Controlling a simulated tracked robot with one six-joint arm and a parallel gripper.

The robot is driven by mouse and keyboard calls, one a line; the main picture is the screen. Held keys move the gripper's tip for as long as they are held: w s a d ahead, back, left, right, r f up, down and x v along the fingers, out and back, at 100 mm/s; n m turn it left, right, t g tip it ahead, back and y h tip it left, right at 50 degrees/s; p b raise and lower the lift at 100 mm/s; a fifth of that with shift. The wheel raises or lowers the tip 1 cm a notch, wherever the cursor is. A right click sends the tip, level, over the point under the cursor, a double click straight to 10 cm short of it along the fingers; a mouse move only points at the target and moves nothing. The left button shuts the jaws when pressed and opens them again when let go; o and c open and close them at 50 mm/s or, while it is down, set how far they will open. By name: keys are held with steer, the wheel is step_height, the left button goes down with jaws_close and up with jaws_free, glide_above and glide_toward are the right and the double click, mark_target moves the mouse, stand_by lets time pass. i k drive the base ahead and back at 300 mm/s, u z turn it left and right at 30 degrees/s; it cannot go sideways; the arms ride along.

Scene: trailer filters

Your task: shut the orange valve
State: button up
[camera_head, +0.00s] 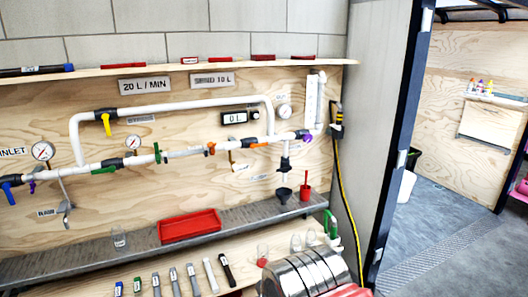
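The orange valve (259,145) is on the lower white pipe, right of centre. It has a dark body, and its orange handle looks to lie roughly along the pipe. A smaller upright orange part (210,149) is further left on the same pipe; I cannot tell what it is. My gripper is not in view, and nothing visible touches the orange valve.
A yellow handle (106,125) hangs down across the upper pipe. A green handle (104,170) lies along the lower pipe. A red tray (189,226) and dark funnel (284,194) are on the grey shelf below. A silver banded cylinder (305,274) fills the lower foreground. The doorway floor (430,225) is clear at right.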

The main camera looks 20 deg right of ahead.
mark_target(252, 146)
steer(key=k, duration=0.35)
steer(key=z, duration=0.6)
steer(key=i, duration=1.5)
steer(key=u, duration=1.45)
